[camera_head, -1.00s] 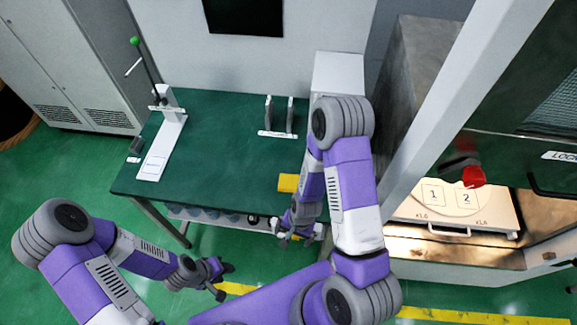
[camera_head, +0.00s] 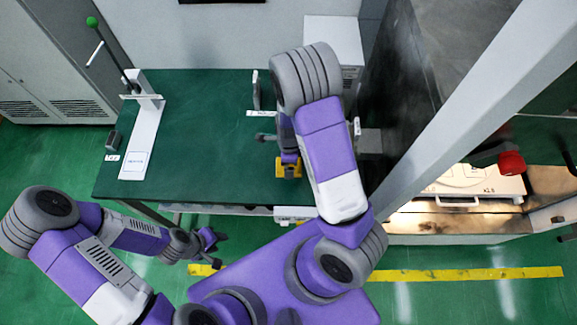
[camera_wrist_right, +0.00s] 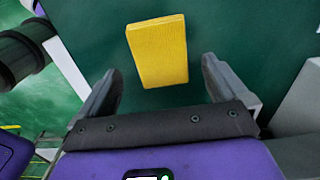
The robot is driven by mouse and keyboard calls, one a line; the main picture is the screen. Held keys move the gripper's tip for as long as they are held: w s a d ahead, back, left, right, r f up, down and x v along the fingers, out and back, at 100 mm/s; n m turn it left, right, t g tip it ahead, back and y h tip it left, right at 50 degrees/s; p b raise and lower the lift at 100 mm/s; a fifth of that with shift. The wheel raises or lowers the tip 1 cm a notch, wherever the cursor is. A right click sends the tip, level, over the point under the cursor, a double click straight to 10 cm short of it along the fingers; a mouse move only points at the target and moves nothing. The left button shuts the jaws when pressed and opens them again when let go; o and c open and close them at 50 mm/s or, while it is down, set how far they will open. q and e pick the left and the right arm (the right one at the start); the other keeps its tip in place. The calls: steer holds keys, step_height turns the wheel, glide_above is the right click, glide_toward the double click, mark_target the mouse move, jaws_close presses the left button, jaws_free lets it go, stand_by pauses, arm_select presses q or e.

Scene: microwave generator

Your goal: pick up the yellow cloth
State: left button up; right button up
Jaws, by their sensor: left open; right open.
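The yellow cloth (camera_head: 287,169) lies on the green table near its front edge, partly covered by my right arm in the head view. In the right wrist view the cloth (camera_wrist_right: 158,50) is a flat yellow rectangle, slightly turned. My right gripper (camera_wrist_right: 160,72) is open, with one finger on each side of the cloth's near end and gaps between them. The cloth lies mostly beyond the fingertips; their height above it is unclear. In the head view my right gripper is mostly hidden. My left gripper (camera_head: 216,250) is open and empty, low in front of the table.
The green table (camera_head: 205,115) has wide clear room left of the cloth. A white stand with a green-knobbed lever (camera_head: 140,125) is at its left. A grey upright plate (camera_head: 256,90) is at the back. A machine with a pale post (camera_head: 460,110) borders the right side.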

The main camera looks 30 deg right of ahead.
step_height(320, 180, down, 4)
steer(key=shift+w+r, duration=0.1)
steer(key=shift+r, duration=0.1)
steer(key=shift+c, duration=0.2)
steer(key=c, duration=1)
steer(key=shift+r, duration=0.1)
step_height(320, 180, up, 10)
steer(key=p, duration=0.2)
